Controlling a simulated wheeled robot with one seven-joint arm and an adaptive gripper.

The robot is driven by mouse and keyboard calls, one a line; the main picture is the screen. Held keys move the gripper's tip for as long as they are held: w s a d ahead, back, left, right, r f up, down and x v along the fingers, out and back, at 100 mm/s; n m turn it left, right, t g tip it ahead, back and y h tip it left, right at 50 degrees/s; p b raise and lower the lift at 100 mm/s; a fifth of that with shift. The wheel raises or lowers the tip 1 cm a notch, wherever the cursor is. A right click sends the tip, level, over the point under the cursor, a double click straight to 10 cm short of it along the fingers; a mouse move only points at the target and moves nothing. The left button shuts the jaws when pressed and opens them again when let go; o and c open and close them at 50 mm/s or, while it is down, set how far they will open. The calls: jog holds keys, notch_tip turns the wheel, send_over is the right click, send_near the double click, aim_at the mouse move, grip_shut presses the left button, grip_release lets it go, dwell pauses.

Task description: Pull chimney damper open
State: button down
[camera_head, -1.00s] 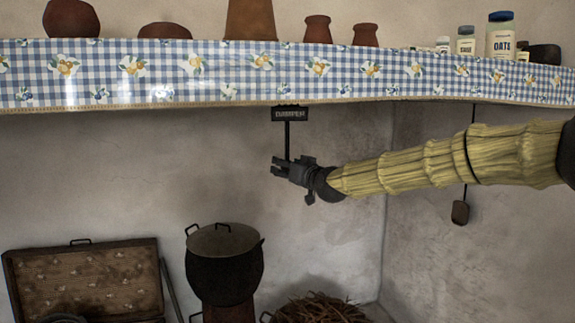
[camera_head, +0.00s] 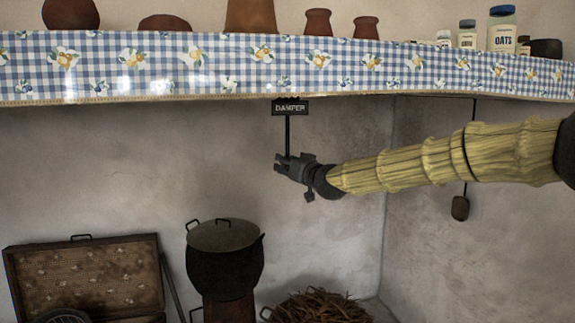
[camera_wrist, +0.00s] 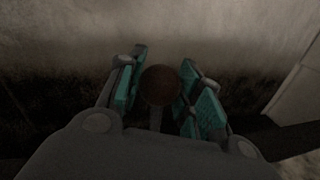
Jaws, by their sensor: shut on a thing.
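The chimney damper shows as a dark sign reading "DAMPER" (camera_head: 290,107) under the shelf, with a thin dark rod (camera_head: 287,134) hanging straight down from it. My gripper (camera_head: 281,163) is at the rod's lower end and hides it in the head view. In the wrist view, a round dark brown knob (camera_wrist: 160,85) sits between the teal-padded fingers of my gripper (camera_wrist: 160,92). The gripper is shut on this knob.
A shelf with a blue checked cloth (camera_head: 200,70) runs just above, bearing pots and jars. A dark lidded pot (camera_head: 224,270) stands below. A bundle of twigs (camera_head: 318,307) and an open case (camera_head: 90,275) are low down. A weight (camera_head: 460,208) hangs at right.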

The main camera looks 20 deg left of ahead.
notch_tip(320, 180, down, 7)
jog(key=b, duration=0.3)
jog(key=shift+b, duration=0.35)
jog(key=c, duration=0.9)
grip_release()
jog(key=shift+r, duration=0.1)
jog(key=shift+c, duration=0.2)
jog(key=shift+r, duration=0.15)
jog(key=v, duration=1.2)
